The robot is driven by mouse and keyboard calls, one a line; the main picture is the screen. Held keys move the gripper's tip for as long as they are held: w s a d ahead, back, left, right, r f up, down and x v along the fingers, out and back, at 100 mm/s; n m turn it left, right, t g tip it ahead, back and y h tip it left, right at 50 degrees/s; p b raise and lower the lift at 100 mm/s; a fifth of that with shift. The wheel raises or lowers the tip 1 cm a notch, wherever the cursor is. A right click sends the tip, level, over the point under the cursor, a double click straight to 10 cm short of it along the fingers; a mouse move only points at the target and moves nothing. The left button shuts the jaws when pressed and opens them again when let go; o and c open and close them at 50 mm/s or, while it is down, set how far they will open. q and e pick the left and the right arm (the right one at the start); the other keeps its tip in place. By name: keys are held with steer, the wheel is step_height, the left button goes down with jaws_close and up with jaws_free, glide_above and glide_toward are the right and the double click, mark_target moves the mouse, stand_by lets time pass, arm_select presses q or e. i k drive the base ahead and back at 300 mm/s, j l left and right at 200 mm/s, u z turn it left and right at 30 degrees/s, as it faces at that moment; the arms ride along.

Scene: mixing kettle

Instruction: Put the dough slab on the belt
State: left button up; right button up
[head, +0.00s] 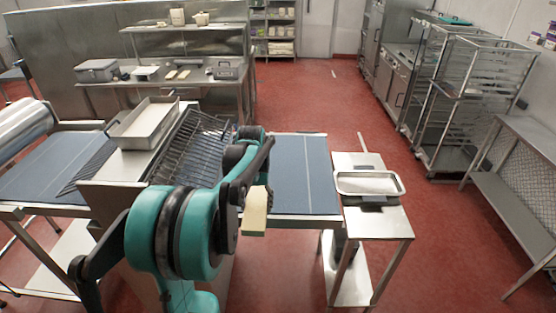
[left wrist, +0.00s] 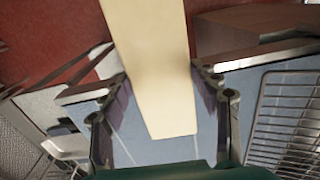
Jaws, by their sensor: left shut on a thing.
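The dough slab is a pale cream, long flat block (head: 256,212), tilted, near the front edge of the blue belt (head: 303,170) in the head view. My left gripper (head: 262,182) is shut on the slab. In the left wrist view the slab (left wrist: 155,60) runs between the two fingers of the gripper (left wrist: 165,100), with the blue belt (left wrist: 265,88) behind it. Its height over the belt is hard to tell. My arm hides part of the belt and machine. My right gripper is not in view.
A wire guard (head: 190,145) covers the middle of the machine, left of the clear belt stretch. A metal pan (head: 145,124) sits further left. A side table (head: 385,222) with a tray (head: 369,184) stands to the right. Racks (head: 463,100) stand beyond open red floor.

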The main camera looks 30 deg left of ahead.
mark_target(273, 158)
steer(key=i+j, duration=0.7)
steer(key=j, duration=0.25)
steer(key=i+j, duration=0.35)
steer(key=j, duration=0.1)
